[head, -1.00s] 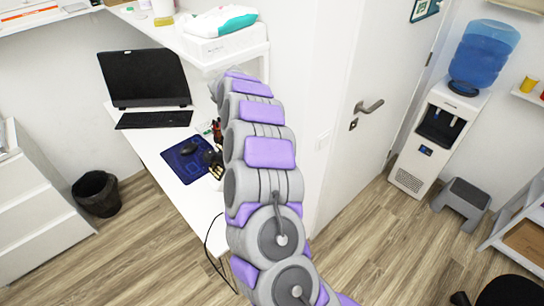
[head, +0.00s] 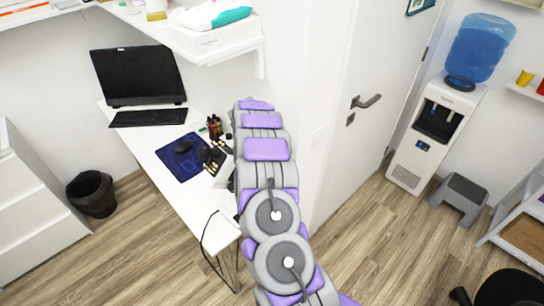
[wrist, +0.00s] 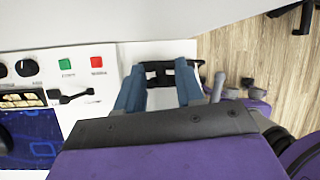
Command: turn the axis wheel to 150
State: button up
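In the wrist view my gripper (wrist: 160,74) shows two blue fingers spread apart, with no thing clearly held. A black part (wrist: 160,68) lies at or just beyond the fingertips; I cannot tell whether it is the axis wheel or whether the fingers touch it. A white control panel (wrist: 106,88) is left of the fingers. It carries black knobs (wrist: 27,68), a green button (wrist: 66,64), a red button (wrist: 97,62) and a black lever (wrist: 70,97). No scale reading is legible. In the head view my arm hides the gripper, and the machine (head: 222,178) is partly covered.
The machine stands on a white desk (head: 160,150) with a laptop (head: 138,75), a blue mouse mat (head: 183,168) and a small holder of bottles (head: 214,126). A shelf with a box (head: 215,38) hangs above. A door (head: 375,60) is to the right. Open floor lies in front.

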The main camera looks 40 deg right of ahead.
jog(key=shift+c, duration=0.4)
grip_shut()
jog(key=shift+w+a+n+p, duration=0.1)
jog(key=shift+w+n+p, duration=0.3)
jog(key=shift+p, duration=0.25)
jog(key=shift+w+f+g, duration=0.1)
jog(key=shift+f+g, duration=0.05)
jog(key=shift+g, duration=0.15)
jog(key=shift+o, duration=0.4)
grip_release()
